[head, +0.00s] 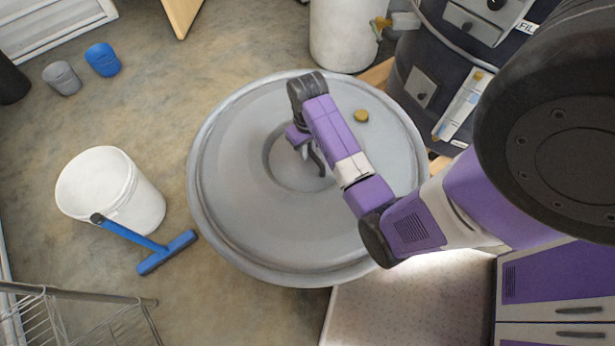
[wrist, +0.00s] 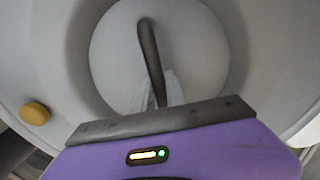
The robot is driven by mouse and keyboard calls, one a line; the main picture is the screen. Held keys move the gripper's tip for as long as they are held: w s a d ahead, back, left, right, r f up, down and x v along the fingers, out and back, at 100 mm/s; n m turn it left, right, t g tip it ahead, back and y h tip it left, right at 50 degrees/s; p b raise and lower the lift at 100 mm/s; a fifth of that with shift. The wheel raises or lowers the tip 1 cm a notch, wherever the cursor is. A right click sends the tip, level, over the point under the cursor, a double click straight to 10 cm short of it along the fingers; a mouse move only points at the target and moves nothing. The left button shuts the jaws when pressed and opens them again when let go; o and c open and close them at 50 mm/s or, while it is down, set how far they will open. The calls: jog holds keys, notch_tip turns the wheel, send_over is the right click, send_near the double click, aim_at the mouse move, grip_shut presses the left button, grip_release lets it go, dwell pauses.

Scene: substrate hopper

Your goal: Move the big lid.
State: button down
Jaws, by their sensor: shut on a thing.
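The big lid (head: 235,205) is a wide, round grey disc with a raised rim and a round recess in the middle. It fills most of the wrist view (wrist: 60,60). A dark curved handle (wrist: 150,55) stands in the recess. My gripper (head: 307,155) is over the recess and shut on this handle. In the wrist view, my gripper's pale fingers (wrist: 160,92) meet at the handle's near end. My purple arm covers part of the lid's right side in the head view. I cannot tell what is directly beneath the lid.
A yellow knob (head: 361,116) sits on the lid. A white bucket (head: 110,190) and a blue squeegee (head: 160,250) are at left. A white cylinder (head: 343,35) and a dark drum (head: 425,85) stand close behind. A speckled worktop (head: 410,305) is in front. Floor at left is mostly clear.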

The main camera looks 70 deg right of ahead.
dwell(0.3)
notch_tip(320, 180, down, 19)
jog(key=b, duration=0.5)
jog(key=shift+f, duration=0.2)
jog(key=shift+f+b, duration=0.35)
jog(key=shift+b, duration=0.05)
jog(key=c, duration=1.4)
grip_release()
jog(key=shift+s, duration=0.1)
jog(key=shift+o, duration=0.2)
